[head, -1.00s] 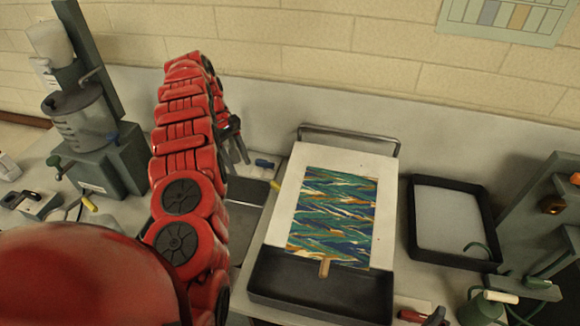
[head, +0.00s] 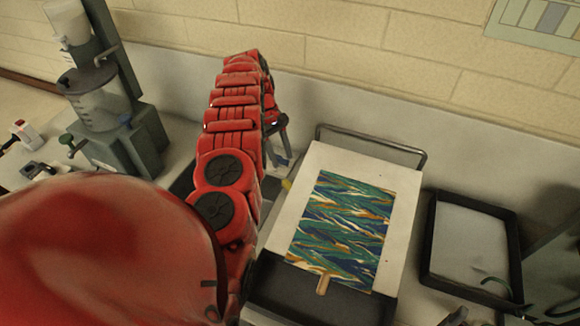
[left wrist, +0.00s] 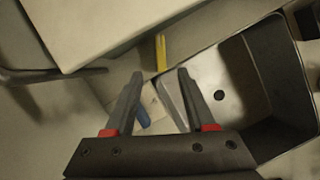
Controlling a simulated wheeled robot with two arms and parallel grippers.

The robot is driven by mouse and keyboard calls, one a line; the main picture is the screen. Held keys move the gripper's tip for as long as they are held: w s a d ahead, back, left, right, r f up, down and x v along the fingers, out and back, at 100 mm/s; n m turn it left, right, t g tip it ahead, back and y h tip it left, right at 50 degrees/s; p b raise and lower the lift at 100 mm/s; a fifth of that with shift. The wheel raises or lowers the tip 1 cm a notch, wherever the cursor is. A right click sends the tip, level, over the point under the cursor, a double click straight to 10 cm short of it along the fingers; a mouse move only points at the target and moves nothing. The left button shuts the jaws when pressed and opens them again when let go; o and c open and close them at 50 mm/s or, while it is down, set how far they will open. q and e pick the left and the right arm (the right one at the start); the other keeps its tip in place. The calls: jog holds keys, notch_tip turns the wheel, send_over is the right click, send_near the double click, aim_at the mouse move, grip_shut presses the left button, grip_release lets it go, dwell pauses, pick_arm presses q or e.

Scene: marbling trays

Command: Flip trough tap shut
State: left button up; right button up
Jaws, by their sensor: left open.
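In the left wrist view a metal trough (left wrist: 235,65) with a round drain hole lies right of centre. A narrow yellow piece (left wrist: 161,52), perhaps the tap's lever, stands by its left rim; it shows small in the head view (head: 287,184). A blue piece (left wrist: 143,117) lies partly behind my left finger, on a pale plate. My left gripper (left wrist: 160,74) is open and empty, its fingertips just short of the yellow piece in the picture. The gap in depth is unclear. In the head view my left gripper (head: 284,152) is partly behind my arm, which hides most of the trough.
A white board with a marbled sheet (head: 342,230) rests over a black tray (head: 325,300), with a metal rail (head: 370,143) behind. A second black-rimmed tray (head: 428,240) lies to the right. A grey stand with a clear vessel (head: 100,98) is at the left.

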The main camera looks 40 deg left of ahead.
aim_at(291, 185)
pick_arm(q)
jog(key=x, duration=1)
jog(key=shift+s+d+f+p, duration=0.1)
jog(key=shift+f+p, duration=0.15)
jog(key=shift+p, duration=0.05)
grip_shut()
